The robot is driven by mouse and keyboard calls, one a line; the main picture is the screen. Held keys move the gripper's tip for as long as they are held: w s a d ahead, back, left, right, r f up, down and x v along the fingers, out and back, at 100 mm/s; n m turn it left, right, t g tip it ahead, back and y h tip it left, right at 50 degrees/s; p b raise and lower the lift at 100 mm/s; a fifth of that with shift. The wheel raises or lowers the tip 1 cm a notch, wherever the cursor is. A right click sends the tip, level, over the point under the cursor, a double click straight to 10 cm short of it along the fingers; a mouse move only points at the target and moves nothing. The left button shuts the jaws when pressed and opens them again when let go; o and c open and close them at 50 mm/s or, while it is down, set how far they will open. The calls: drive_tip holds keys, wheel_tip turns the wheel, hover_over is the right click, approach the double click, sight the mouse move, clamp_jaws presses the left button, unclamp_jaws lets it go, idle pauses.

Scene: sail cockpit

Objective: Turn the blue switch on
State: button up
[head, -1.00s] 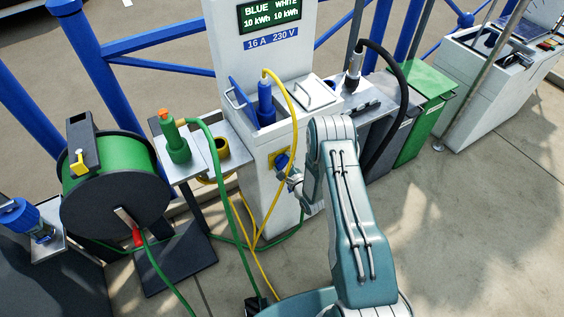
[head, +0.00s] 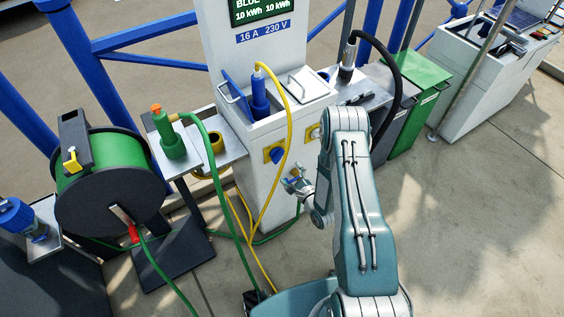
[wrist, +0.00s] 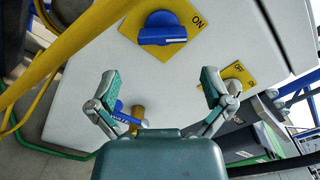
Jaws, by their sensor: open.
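The blue switch (head: 276,156) is a round blue knob on a yellow plate on the front of the white power pedestal (head: 262,190). It also shows in the wrist view (wrist: 162,28), at the top centre, with a white line along its grip bar and "ON" printed at the plate's right. I cannot tell its setting for sure. My gripper (wrist: 160,78) is open and empty, its fingers spread apart below the knob in the wrist view. In the head view my gripper (head: 297,187) is just right of and below the switch, apart from it.
A second switch, white on yellow (wrist: 235,84), sits beside it. A yellow cable (head: 279,177) hangs near the blue switch and crosses the wrist view's left. A blue-handled brass tap (wrist: 138,112) shows between my fingers. A green cable reel (head: 105,172) stands left. Open floor lies right.

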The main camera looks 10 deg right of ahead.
drive_tip(key=shift+v, duration=1.75)
